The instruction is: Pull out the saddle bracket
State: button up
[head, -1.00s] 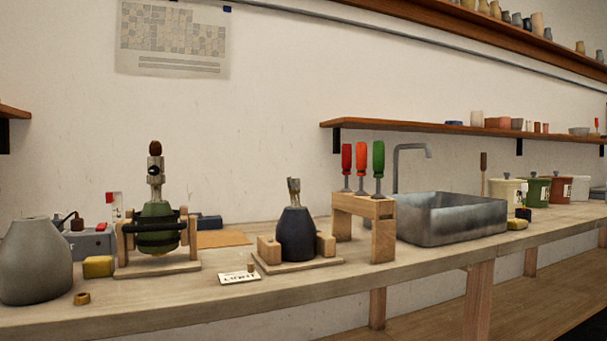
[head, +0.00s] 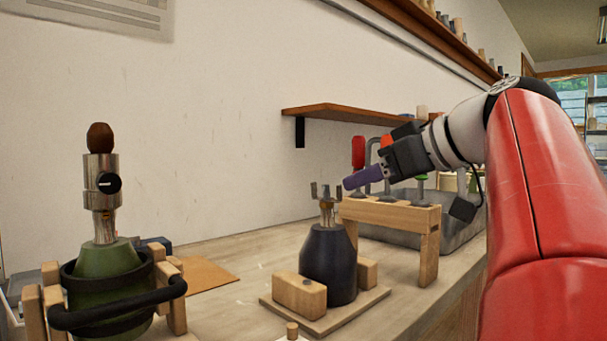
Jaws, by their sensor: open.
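The saddle bracket (head: 326,194) is a small grey metal fork with two upright prongs. It stands upright in the brass-coloured neck of a dark blue lamp base (head: 328,262), which sits between wooden blocks on a board. My gripper (head: 352,181) is just right of the bracket in the picture and slightly higher, its purple fingers pointing left and a little down. It is open, and the fingers look apart from the bracket, though depth is hard to judge. The finger gap is seen side-on.
A wooden rack (head: 390,216) with red and green-handled screwdrivers stands behind and right of the lamp base, close below my gripper. A green lamp (head: 107,262) in a clamped cradle stands at left. The grey sink (head: 455,235) lies beyond the rack.

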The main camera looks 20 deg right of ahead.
aim_at(340, 189)
jog(key=x, duration=0.7)
jog(key=shift+w+f, duration=0.15)
jog(key=shift+w, duration=0.05)
grip_shut()
dwell(0.5)
jog(key=shift+a+r+p, duration=0.15)
jog(key=shift+r+p, duration=0.35)
jog(key=shift+r, duration=0.3)
jog(key=shift+s+a+r+p, duration=0.15)
jog(key=shift+r+p, duration=0.6)
jog(key=shift+r, duration=1.85)
